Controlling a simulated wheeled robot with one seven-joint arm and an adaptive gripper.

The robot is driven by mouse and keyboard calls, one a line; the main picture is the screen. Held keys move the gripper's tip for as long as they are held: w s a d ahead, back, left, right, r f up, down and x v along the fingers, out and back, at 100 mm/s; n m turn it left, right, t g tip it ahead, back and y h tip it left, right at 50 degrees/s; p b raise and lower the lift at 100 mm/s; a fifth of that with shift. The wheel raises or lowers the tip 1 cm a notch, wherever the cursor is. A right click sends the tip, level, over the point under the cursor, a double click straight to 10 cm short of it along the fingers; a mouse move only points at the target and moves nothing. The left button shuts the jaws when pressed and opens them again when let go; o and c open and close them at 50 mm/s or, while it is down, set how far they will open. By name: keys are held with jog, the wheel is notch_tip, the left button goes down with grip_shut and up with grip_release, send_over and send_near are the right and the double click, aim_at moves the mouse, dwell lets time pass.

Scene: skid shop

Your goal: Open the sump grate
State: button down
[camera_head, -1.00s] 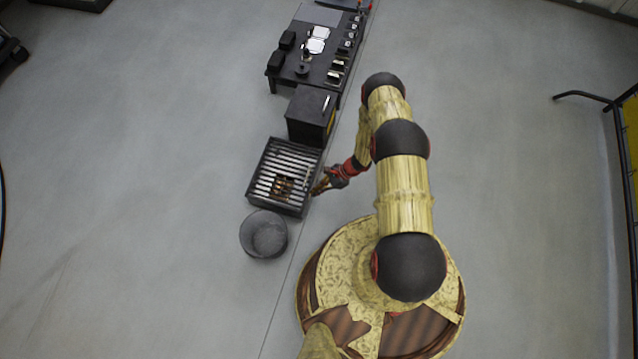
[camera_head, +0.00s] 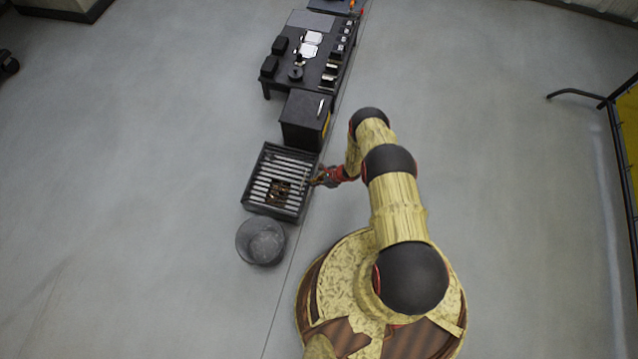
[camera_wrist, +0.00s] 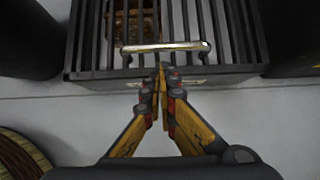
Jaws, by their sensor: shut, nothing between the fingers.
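The sump grate (camera_head: 262,186) is a dark frame with pale parallel bars, low on the floor left of my arm. In the wrist view its dark bars (camera_wrist: 88,40) fill the top, and a shiny bar handle (camera_wrist: 165,47) runs across near its front edge. A brown object (camera_wrist: 133,20) shows beneath the bars. My gripper (camera_wrist: 161,68) is shut and empty, its fingertips just short of the handle in the picture. I cannot tell whether they touch it. In the head view my gripper (camera_head: 316,181) is at the right edge of the grate.
A grey round bin (camera_head: 261,242) stands in front of the grate. A black cabinet (camera_head: 306,118) stands close behind it, with a dark table (camera_head: 315,60) of small items beyond. Open floor lies left and right.

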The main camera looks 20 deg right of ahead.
aim_at(306, 185)
jog(key=shift+b+x, duration=0.5)
jog(key=shift+x, duration=1)
jog(key=shift+r, duration=0.15)
